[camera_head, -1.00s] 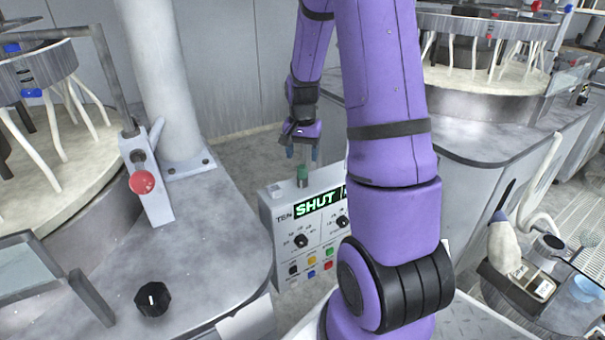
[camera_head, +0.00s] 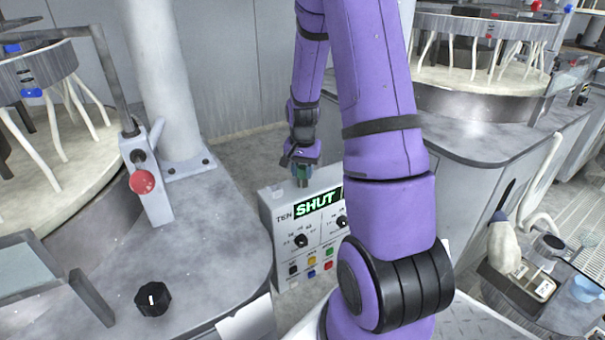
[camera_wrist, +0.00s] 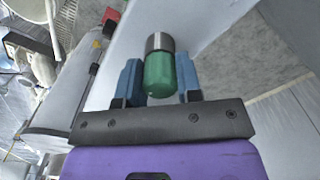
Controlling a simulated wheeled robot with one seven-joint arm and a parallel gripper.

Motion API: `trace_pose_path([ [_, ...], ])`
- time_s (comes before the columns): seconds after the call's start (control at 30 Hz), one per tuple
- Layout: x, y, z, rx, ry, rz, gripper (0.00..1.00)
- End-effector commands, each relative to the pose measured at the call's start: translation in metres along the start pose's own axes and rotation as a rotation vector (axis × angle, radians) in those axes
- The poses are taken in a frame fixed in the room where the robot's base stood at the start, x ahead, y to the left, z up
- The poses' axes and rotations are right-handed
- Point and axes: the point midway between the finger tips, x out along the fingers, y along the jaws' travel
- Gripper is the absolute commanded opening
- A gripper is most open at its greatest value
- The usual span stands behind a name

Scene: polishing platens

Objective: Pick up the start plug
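The start plug (camera_wrist: 159,72) is a green cap with a silver metal collar. In the head view my gripper (camera_head: 303,172) is low over the top of the grey control box (camera_head: 268,215), at the plug's place. The plug's green shows only slightly there, mostly hidden by the fingers. The fingers are open around the plug and do not visibly press on it.
The box front has a lit "SHUT" display (camera_head: 318,203), black knobs and coloured buttons. A grey bench with a red button (camera_head: 142,182) and a black knob (camera_head: 152,299) stands at left. Another polishing bench (camera_head: 480,140) is at right.

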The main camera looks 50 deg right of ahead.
Motion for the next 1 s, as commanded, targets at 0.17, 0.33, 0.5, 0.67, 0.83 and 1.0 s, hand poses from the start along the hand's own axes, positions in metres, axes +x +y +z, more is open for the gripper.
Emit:
trace_pose_path([
  [0.17, 0.0, 0.0, 0.0, 0.0, 0.0, 0.0, 0.09],
  [0.33, -0.001, 0.0, 0.0, 0.0, 0.0, 0.0, 0.09],
  [0.5, -0.006, -0.001, -0.002, -0.001, 0.001, -0.001, 0.09],
  [0.67, -0.015, -0.002, -0.004, -0.002, 0.002, -0.001, 0.09],
  [0.83, -0.025, -0.003, -0.006, -0.003, 0.002, -0.001, 0.09],
  [1.0, -0.034, -0.004, -0.008, -0.003, 0.002, -0.001, 0.09],
])
